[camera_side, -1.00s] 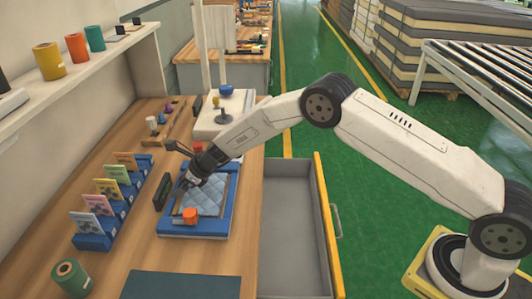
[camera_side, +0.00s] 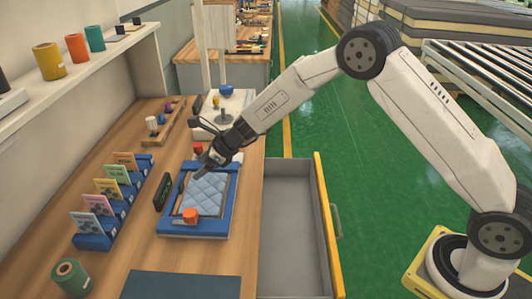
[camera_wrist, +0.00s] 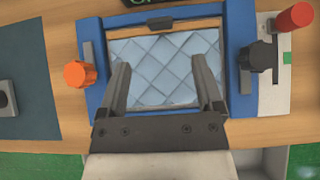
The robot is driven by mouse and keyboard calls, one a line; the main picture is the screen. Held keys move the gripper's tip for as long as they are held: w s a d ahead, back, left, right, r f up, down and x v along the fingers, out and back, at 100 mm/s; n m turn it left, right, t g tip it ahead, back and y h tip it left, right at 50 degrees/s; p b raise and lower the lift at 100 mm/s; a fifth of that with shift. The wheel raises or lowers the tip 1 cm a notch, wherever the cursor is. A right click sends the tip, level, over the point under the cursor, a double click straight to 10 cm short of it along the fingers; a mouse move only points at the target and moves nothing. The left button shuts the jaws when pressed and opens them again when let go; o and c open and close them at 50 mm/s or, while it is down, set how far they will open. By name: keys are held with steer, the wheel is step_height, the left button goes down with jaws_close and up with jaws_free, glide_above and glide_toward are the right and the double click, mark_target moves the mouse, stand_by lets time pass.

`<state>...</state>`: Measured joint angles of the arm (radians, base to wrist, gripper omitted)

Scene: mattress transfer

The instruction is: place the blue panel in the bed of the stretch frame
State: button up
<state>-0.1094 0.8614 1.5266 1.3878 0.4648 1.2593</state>
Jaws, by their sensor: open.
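The light blue quilted panel (camera_side: 205,193) lies flat inside the blue stretch frame (camera_side: 192,230) on the wooden bench. In the wrist view the panel (camera_wrist: 165,62) fills most of the frame's bed, with a wooden strip showing along its upper edge. The frame (camera_wrist: 92,50) has an orange knob (camera_wrist: 78,74) on its left side and a black knob (camera_wrist: 259,57) on its right. My gripper (camera_side: 204,170) is open and empty above the panel. In the wrist view its two fingers (camera_wrist: 163,72) stand apart over the panel; the panel's lower edge is partly hidden by the gripper.
A blue rack of cards (camera_side: 92,242) stands left of the frame. A small black display (camera_side: 162,193) is beside the frame. An open grey drawer (camera_side: 290,230) juts out at right. A dark mat (camera_side: 182,286) lies on the near bench.

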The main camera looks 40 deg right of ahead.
steer(key=shift+v, duration=0.8)
steer(key=s+d+r+n+g+h, duration=0.1)
steer(key=s+d+n, duration=0.3)
steer(key=s+n, duration=0.5)
steer(key=s+d+r+n+g+h, duration=0.1)
steer(key=s+d+n+h, duration=0.2)
steer(key=s+n, duration=0.6)
steer(key=s+d+r+n+g+h, duration=0.1)
steer(key=s+d+n+h, duration=0.1)
steer(key=s+d+n, duration=0.4)
steer(key=s+n, duration=0.3)
steer(key=s, duration=0.4)
steer(key=shift+d+g, duration=0.3)
steer(key=shift+g, duration=0.1)
steer(key=shift+r, duration=0.15)
